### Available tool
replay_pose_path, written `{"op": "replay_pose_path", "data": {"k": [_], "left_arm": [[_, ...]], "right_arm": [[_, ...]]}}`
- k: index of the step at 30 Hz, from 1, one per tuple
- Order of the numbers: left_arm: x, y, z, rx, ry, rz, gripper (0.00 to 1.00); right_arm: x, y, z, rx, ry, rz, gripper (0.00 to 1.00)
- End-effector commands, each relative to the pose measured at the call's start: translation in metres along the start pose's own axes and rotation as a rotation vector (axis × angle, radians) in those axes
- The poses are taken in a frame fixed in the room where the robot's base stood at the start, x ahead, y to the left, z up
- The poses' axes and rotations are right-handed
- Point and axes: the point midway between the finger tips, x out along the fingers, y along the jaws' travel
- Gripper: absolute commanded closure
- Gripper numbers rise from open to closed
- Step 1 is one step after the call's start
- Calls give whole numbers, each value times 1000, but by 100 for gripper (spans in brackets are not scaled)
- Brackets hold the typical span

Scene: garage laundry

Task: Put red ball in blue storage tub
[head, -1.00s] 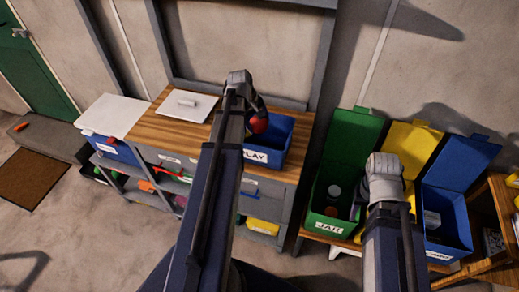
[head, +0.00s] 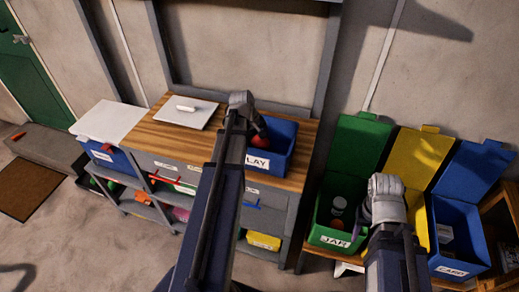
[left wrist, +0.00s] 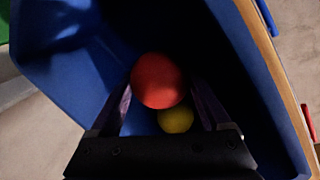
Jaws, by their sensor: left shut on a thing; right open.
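The blue storage tub (head: 284,135) with a "PLAY" label stands open on the wooden counter. My left gripper (head: 258,130) is shut on the red ball (head: 260,142) and holds it within the tub's outline. In the left wrist view the red ball (left wrist: 157,78) sits between the two fingers, with the blue tub wall (left wrist: 60,70) around it. A yellow ball (left wrist: 175,119) lies deeper in the tub, partly behind the red one. My right gripper (head: 370,215) is open and empty near the green bin; its fingers are mostly hidden by its wrist.
A white lid (head: 188,113) with a handle lies on the counter (head: 165,130) left of the tub. Green (head: 335,237), yellow and blue (head: 460,262) lidded bins stand to the right. A lower unit with a white top (head: 108,120) is at left, beside open floor.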

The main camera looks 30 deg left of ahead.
Motion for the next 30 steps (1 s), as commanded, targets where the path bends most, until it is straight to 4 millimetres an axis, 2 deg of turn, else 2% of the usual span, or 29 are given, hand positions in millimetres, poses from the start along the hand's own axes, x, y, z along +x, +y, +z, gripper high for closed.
{"op": "replay_pose_path", "data": {"k": [1,4,17,18,23,30], "left_arm": [[13,-4,0,0,0,0,87],[22,-7,0,0,0,0,87],[25,-8,0,0,0,0,87],[24,-8,0,0,0,0,17],[24,-7,0,0,0,0,0],[24,-7,0,0,0,0,0]], "right_arm": [[14,-1,-1,0,0,0,50],[23,-2,-1,0,0,0,50],[26,-2,-2,0,0,0,50],[26,-2,-2,0,0,0,50],[25,-2,-2,0,0,0,50],[24,-2,-2,0,0,0,50]]}}
